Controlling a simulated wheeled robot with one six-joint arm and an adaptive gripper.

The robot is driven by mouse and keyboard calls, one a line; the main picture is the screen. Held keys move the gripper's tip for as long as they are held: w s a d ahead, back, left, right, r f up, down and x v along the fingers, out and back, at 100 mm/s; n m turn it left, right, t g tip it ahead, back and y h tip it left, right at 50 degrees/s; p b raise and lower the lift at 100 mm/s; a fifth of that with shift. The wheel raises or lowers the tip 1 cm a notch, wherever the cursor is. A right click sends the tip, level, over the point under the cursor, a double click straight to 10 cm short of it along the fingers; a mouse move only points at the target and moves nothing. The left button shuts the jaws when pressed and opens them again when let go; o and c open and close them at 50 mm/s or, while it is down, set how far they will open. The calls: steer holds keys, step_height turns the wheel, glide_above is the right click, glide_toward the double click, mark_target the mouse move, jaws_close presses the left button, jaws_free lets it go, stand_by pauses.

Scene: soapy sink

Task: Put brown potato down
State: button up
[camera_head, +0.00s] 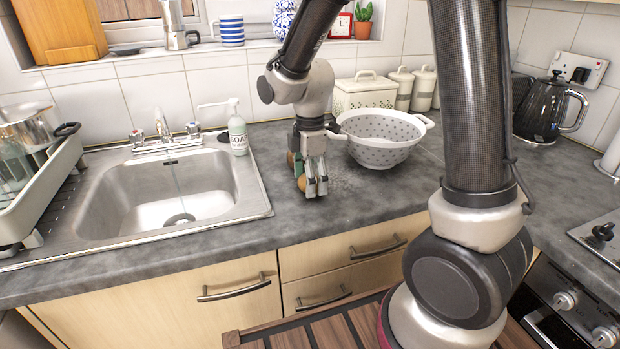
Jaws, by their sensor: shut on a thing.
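My gripper (313,187) points down just above or at the grey worktop (260,262), between the sink and the colander. It is shut on the brown potato (322,186), which shows partly between and beside the fingers. Another bit of brown (291,159) shows at the left of the fingers; I cannot tell whether it is the same potato. Whether the potato touches the worktop is not clear from this view.
A white spotted colander (384,148) stands close right of my gripper. A steel sink (150,195) with a running tap and a soap bottle (237,130) are to the left. A black kettle (546,108) stands at the right back. The worktop in front of my gripper is clear.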

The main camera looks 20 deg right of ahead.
steer(key=o, duration=1.1)
steer(key=shift+f, duration=0.1)
steer(key=r, duration=0.6)
steer(key=shift+s+a+r, duration=0.2)
steer(key=shift+s+r, duration=0.1)
steer(key=shift+s, duration=0.05)
steer(key=shift+d+r, duration=0.15)
steer(key=shift+r, duration=0.55)
steer(key=s+d+r+m+t, duration=0.2)
steer(key=s+d+r+m, duration=0.2)
steer(key=s+d+m, duration=0.3)
steer(key=s+d+r+m+t, duration=0.2)
steer(key=s+d+r+m, duration=0.3)
steer(key=s+m, duration=0.6)
steer(key=d, duration=0.2)
steer(key=shift+s+d+r, duration=0.25)
steer(key=shift+d+r, duration=0.05)
steer(key=shift+d, duration=0.05)
